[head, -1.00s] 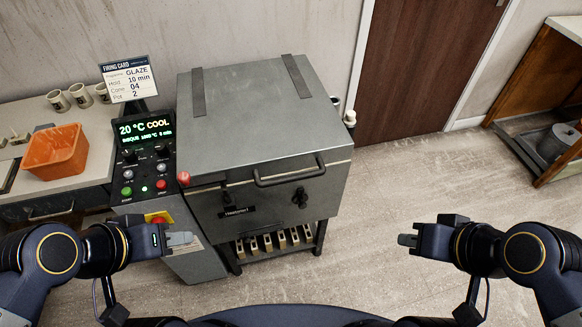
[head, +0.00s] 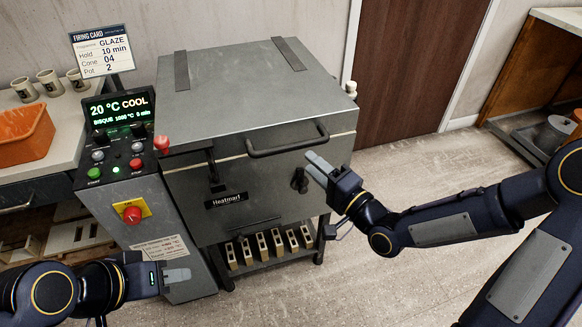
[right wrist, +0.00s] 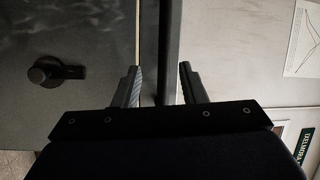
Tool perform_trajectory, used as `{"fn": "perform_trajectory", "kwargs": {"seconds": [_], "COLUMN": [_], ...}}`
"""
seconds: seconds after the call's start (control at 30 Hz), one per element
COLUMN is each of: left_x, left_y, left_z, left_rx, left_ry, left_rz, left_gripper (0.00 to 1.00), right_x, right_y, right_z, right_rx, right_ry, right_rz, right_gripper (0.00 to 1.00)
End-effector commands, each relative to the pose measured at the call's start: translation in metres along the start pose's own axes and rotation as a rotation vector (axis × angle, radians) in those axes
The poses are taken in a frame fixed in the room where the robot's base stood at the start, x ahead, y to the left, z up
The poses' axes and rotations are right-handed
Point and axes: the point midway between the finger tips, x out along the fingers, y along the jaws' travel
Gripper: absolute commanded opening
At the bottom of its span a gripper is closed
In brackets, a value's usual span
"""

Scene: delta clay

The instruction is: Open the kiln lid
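The grey kiln has its lid (head: 250,90) down flat on the body (head: 235,190). A dark bar handle (head: 285,149) runs along the lid's front edge; it also shows upright in the right wrist view (right wrist: 168,50). My right gripper (head: 316,166) is in front of the kiln, by the right part of the handle. In the right wrist view its fingers (right wrist: 162,85) are apart, and the bar lies in line with the gap between them; I see no grip on it. My left gripper (head: 176,276) is low in front of the control panel, touching nothing visible; its finger gap is hidden.
The control panel (head: 130,150) with buttons and a red knob stands left of the kiln, its display reading 20 °C COOL. An orange bin (head: 25,137) and mugs (head: 50,83) are on the left bench. A dark latch (head: 299,181) is on the kiln front. Floor at right is open.

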Motion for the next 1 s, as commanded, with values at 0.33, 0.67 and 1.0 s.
{"fn": "perform_trajectory", "kwargs": {"seconds": [0.33,0.67,1.0], "left_x": [0.005,0.005,0.005], "left_y": [-0.003,-0.002,-0.002], "left_z": [0.003,0.002,0.002], "left_rx": [0.0,0.0,0.0], "left_ry": [0.001,0.0,0.0], "left_rz": [0.0,0.0,0.0], "left_gripper": [0.36,0.36,0.36], "right_x": [0.029,0.074,0.08], "right_y": [-0.003,-0.006,-0.006], "right_z": [0.005,0.005,0.004], "right_rx": [0.089,0.088,0.087], "right_ry": [-0.002,0.0,0.001], "right_rz": [-0.092,-0.088,-0.085], "right_gripper": [0.38,0.38,0.38]}}
